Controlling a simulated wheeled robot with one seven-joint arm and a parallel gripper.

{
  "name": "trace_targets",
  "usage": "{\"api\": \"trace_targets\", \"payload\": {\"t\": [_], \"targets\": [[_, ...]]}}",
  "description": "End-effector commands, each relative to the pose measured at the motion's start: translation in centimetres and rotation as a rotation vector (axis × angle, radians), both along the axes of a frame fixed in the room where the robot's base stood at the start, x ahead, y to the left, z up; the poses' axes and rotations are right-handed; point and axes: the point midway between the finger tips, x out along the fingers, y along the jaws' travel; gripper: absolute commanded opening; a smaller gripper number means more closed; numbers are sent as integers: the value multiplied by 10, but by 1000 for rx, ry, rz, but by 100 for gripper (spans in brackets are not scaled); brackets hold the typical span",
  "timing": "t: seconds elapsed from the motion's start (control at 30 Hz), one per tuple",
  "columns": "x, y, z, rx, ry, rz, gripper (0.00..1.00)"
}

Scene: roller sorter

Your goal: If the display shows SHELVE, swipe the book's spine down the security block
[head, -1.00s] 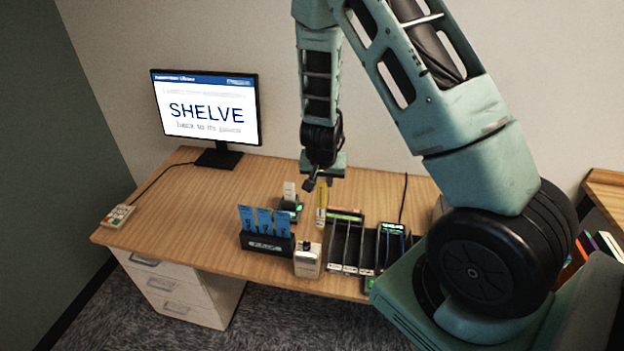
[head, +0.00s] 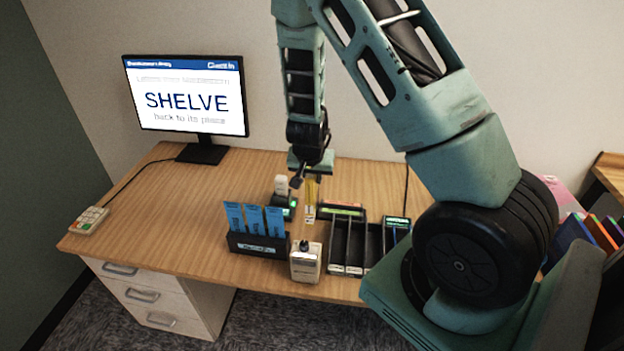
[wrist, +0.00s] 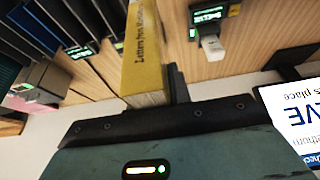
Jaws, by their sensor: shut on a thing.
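The display (head: 187,98) at the back left of the desk reads "SHELVE", with "back to its place" below. My gripper (head: 311,176) is shut on a thin yellow book (head: 310,203) that hangs upright below it. In the wrist view the yellow book (wrist: 143,50) shows lettering along its spine, and a dark finger stands beside it. A beige block with a dark top (head: 306,262), which may be the security block, stands at the desk's front edge, nearer the camera than the book. The book looks apart from it.
A small device with a green light and pale top (head: 283,198) stands left of the book. A black holder (head: 258,246) carries blue cards. A slotted black sorter (head: 350,248) is to the right. A keypad (head: 89,220) lies far left. The desk's left half is mostly clear.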

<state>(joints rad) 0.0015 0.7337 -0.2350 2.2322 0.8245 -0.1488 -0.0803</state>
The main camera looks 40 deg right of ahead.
Motion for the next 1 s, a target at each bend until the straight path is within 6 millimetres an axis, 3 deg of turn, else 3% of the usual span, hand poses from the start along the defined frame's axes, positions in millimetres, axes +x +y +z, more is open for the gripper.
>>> {"api": "trace_targets", "payload": {"t": [1.0], "targets": [[-16,21,-54,0,-1,0,0]]}}
